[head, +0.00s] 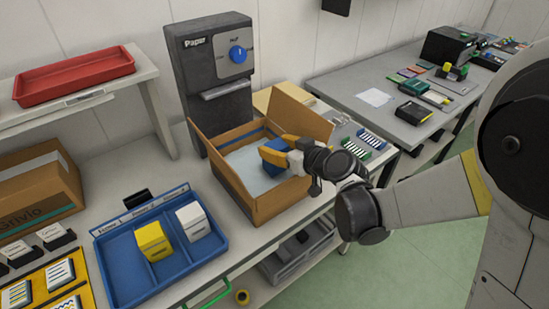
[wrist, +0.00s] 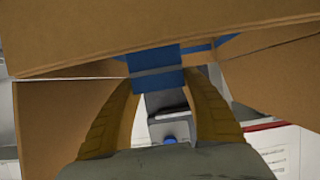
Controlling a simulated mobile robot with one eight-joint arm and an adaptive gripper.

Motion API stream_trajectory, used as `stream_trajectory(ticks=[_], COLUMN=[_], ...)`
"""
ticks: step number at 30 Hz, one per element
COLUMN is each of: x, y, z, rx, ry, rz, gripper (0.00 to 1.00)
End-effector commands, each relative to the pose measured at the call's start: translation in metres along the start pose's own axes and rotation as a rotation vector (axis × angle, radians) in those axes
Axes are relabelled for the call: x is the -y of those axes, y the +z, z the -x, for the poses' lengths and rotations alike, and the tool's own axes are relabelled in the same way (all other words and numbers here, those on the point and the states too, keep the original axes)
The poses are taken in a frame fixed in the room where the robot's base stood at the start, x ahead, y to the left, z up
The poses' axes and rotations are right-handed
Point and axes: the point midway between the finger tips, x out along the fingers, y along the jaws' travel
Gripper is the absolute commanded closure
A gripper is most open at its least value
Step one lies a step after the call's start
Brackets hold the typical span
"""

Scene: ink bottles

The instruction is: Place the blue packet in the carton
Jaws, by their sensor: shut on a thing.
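The blue packet (head: 276,144) is between the yellow fingers of my gripper (head: 279,151), over the open carton. In the wrist view the blue packet (wrist: 157,80) sits between the fingertips, and my gripper (wrist: 160,84) is shut on it. The open brown carton (head: 264,206) stands on the bench with its flaps spread and a pale interior. The packet is within the carton's opening in the head view. I cannot tell whether it touches the bottom. Carton cardboard (wrist: 60,35) fills much of the wrist view.
A blue divided tray (head: 120,262) left of the carton holds a yellow packet (head: 153,241) and a white packet (head: 193,221). A dark grey dispenser (head: 213,75) stands behind the carton. A red tray (head: 75,77) sits on a raised shelf at left.

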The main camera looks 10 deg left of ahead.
Motion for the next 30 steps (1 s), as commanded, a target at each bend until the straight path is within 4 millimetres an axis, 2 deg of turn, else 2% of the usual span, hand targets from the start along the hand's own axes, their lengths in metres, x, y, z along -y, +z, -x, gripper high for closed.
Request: stream_trajectory(ticks=[3,6,13,28,29,30], x=[0.000,0.000,0.000,0.000,0.000,0.000], y=[0.021,0.028,0.027,0.038,0.037,0.037], z=[-0.009,-0.012,-0.011,-0.016,-0.016,-0.015], rx=[0.000,0.000,0.000,0.000,0.000,0.000], ry=[0.000,0.000,0.000,0.000,0.000,0.000], rz=[0.000,0.000,0.000,0.000,0.000,0.000], gripper=[0.79,0.79,0.79,0.79,0.45,0.33])
